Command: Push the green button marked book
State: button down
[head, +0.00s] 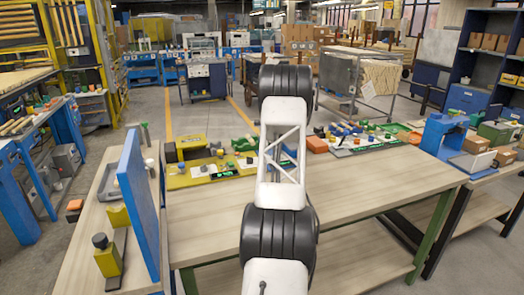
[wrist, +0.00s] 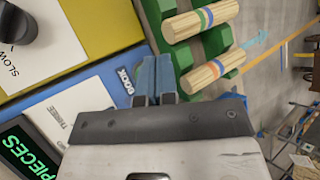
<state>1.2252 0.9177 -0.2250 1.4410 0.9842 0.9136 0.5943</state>
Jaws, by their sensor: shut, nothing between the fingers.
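I see no green button clearly; the fingers and gripper body cover the area beside the label. Whether the fingertips touch anything there I cannot tell. In the head view, the yellow panel with white cards (head: 178,181) lies on the bench, left of my arm, which hides my gripper.
Beside the fingers, green holders (wrist: 158,15) carry wooden dowels (wrist: 213,70) with coloured bands. A black knob (wrist: 14,22) by a SLOW label and a lit PIECES display (wrist: 28,152) are on the left.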

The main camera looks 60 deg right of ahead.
jog(key=shift+f, duration=0.75)
jog(key=shift+f, duration=0.8)
dwell(2.8)
jog(key=shift+r, duration=0.75)
jog(key=shift+r, duration=0.2)
jog(key=shift+r, duration=2.35)
jog(key=shift+w+a, duration=0.1)
